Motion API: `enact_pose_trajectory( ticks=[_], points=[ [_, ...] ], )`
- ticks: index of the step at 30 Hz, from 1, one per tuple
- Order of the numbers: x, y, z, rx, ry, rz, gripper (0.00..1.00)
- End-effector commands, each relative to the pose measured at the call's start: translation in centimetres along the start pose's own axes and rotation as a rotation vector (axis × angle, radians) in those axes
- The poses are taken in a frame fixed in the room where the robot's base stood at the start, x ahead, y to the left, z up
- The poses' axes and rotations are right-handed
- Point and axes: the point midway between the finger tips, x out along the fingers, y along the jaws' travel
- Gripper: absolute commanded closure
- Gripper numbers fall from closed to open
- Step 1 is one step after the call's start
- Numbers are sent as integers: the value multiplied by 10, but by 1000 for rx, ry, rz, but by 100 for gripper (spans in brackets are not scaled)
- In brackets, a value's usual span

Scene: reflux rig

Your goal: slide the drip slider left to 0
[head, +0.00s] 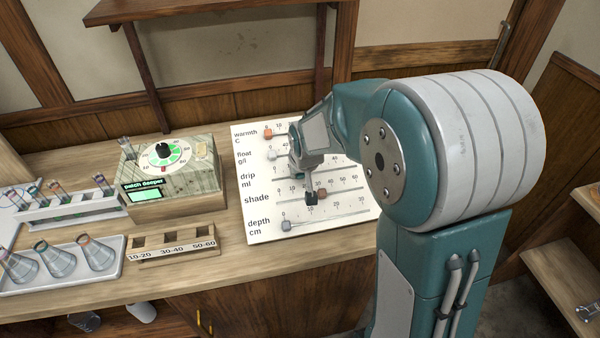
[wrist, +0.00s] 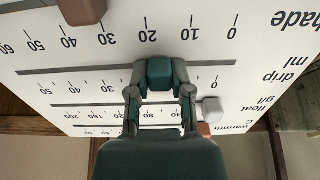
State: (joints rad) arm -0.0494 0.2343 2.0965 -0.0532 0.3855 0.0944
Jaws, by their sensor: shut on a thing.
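The white slider board (head: 262,215) lies on the bench with its labelled rows. The wrist view shows it upside down. My gripper (head: 311,194) reaches down over the drip row. In the wrist view my gripper (wrist: 160,70) has its two fingers closed on both sides of a teal block, the drip slider (wrist: 160,74). The slider stands in the drip slot, away from the 0 end, which is to the right in the wrist view. In the head view my gripper mostly hides the slider.
The brown shade slider (wrist: 82,8) is close by.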

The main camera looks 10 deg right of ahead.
Motion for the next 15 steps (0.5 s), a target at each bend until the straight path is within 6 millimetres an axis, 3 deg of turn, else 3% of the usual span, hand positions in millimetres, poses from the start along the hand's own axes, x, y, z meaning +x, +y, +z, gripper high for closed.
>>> enact_pose_trajectory(
  ticks=[10,15],
  points=[
    [5,-1,6,-1,-18,1,100],
    [6,-11,7,-2,-20,0,100]
  ],
)
